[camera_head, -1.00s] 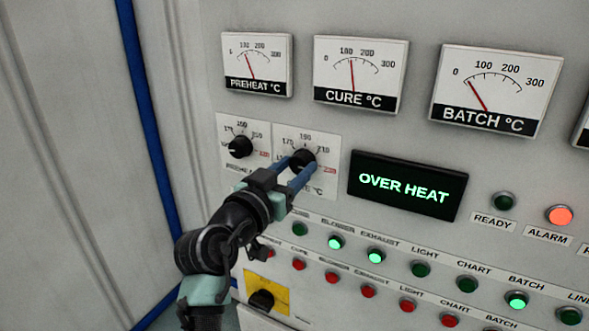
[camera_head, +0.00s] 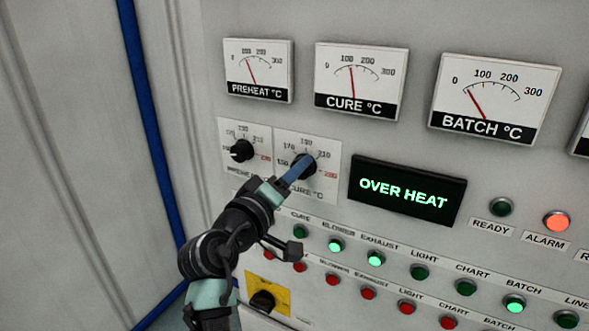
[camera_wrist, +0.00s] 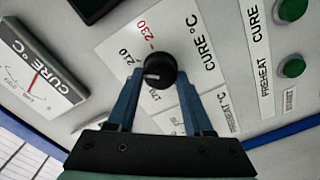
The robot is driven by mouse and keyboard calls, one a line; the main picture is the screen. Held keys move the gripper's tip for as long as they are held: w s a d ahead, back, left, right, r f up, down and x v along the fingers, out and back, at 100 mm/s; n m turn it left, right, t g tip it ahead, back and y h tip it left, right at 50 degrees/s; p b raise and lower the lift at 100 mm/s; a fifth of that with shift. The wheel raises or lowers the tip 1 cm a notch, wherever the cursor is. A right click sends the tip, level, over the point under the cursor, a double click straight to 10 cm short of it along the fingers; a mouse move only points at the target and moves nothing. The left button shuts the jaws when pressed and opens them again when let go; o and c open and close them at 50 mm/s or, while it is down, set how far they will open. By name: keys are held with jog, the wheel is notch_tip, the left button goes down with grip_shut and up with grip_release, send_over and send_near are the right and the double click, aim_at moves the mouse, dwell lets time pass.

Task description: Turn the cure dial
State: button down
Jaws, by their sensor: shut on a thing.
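The cure dial is a round black knob with a pale pointer mark, on a white plate marked CURE °C. In the head view the cure dial (camera_head: 304,164) is partly hidden behind my blue fingers. My gripper (camera_head: 298,170) is shut on it, and one finger mostly covers the other there. In the wrist view the cure dial (camera_wrist: 160,70) sits between the tips of my gripper (camera_wrist: 160,80), one finger on each side. Its pale mark faces left in that view.
The preheat dial (camera_head: 241,150) is close on the left. A dark display (camera_head: 407,188) reading OVER HEAT is on the right. Rows of green and red buttons lie below, and the alarm lamp (camera_head: 557,221) glows red. A black knob on a yellow plate (camera_head: 281,297) is lower down.

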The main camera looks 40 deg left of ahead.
jog(key=shift+f+n+p, duration=0.1)
jog(key=shift+n+p, duration=1.4)
jog(key=shift+n, duration=2.2)
jog(key=shift+c, duration=1.5)
grip_release()
jog(key=shift+s, duration=0.1)
